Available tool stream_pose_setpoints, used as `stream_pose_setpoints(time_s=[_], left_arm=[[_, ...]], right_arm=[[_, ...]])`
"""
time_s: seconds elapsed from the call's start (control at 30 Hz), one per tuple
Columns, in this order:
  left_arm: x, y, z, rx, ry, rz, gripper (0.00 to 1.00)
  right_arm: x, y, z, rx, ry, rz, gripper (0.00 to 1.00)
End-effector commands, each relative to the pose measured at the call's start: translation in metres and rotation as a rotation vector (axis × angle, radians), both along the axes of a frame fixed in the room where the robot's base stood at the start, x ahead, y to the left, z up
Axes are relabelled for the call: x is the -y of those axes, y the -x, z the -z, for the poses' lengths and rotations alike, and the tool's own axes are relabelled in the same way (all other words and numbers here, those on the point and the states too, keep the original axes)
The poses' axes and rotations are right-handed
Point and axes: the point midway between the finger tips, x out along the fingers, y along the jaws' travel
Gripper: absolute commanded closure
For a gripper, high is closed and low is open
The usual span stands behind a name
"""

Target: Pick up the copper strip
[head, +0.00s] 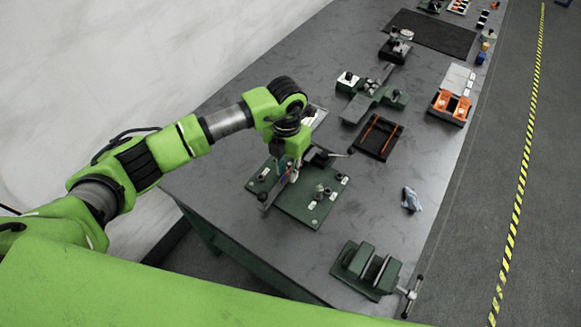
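My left gripper (291,172) is low over a dark green fixture plate (310,203) on the grey workbench. The wrist hides part of the plate. The fingers are small and blend with the fixture parts, so I cannot tell whether they are open or shut. I cannot make out the copper strip for certain. My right gripper is not in view.
A green vise (366,268) stands at the bench's near edge. A blue-grey cloth (411,199) lies to the right. A black tray (379,137), another green fixture (371,95) and orange bins (453,106) stand farther back. Bench around the cloth is clear.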

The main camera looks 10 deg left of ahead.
Motion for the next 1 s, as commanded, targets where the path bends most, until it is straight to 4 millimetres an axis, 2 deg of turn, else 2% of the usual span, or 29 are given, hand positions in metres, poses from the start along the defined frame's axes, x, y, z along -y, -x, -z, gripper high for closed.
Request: stream_pose_setpoints(time_s=[0.07,0.17,0.2,0.67,0.9,1.0], left_arm=[[0.000,0.000,0.000,0.000,0.000,0.000,0.78],[0.000,0.000,0.000,0.000,0.000,0.000,0.99],[0.000,0.000,0.000,0.000,0.000,0.000,1.00],[0.000,-0.001,-0.004,0.002,0.001,0.000,1.00],[0.000,-0.002,-0.030,0.006,0.000,0.002,1.00],[0.015,-0.001,-0.044,0.007,0.004,0.006,1.00]], right_arm=[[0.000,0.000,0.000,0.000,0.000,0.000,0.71],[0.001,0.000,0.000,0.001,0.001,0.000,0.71],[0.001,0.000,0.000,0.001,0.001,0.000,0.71],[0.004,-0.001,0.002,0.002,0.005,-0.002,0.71],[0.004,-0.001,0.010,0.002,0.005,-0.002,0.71],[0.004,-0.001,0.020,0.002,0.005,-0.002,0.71]])
